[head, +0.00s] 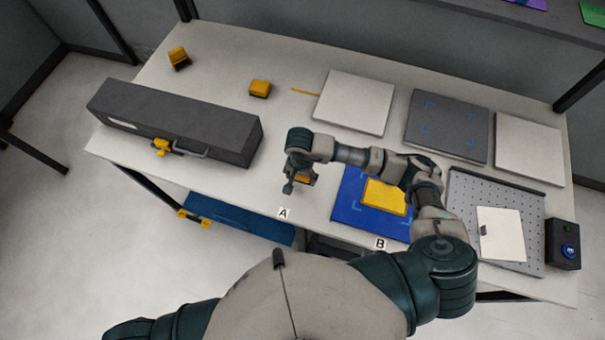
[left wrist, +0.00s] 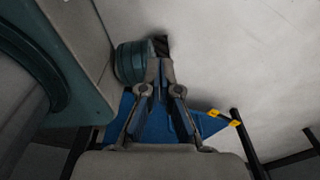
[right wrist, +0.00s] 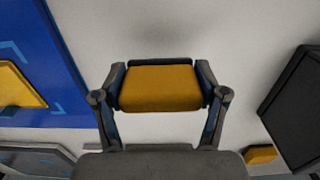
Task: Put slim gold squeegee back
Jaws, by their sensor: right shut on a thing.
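A gold, block-like squeegee (right wrist: 160,88) is between the fingers of my right gripper (right wrist: 160,75). In the head view the same gripper (head: 299,183) is above the table's front part, behind the label A (head: 284,212), with a bit of the gold squeegee (head: 303,179) showing below it. Whether it touches the table is unclear. A thin gold strip (head: 305,92) lies at the back, by a white panel (head: 357,102). My left gripper (left wrist: 160,72) is shut and empty, pointing down over the floor, and is outside the head view.
Gold blocks (head: 259,88) (head: 179,58) stand at the back left. A dark case (head: 175,120) lies on the left. A blue mat (head: 352,210) with a yellow pad (head: 384,196) is right of my right gripper. A perforated plate (head: 470,215) and a button box (head: 563,244) are farther right.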

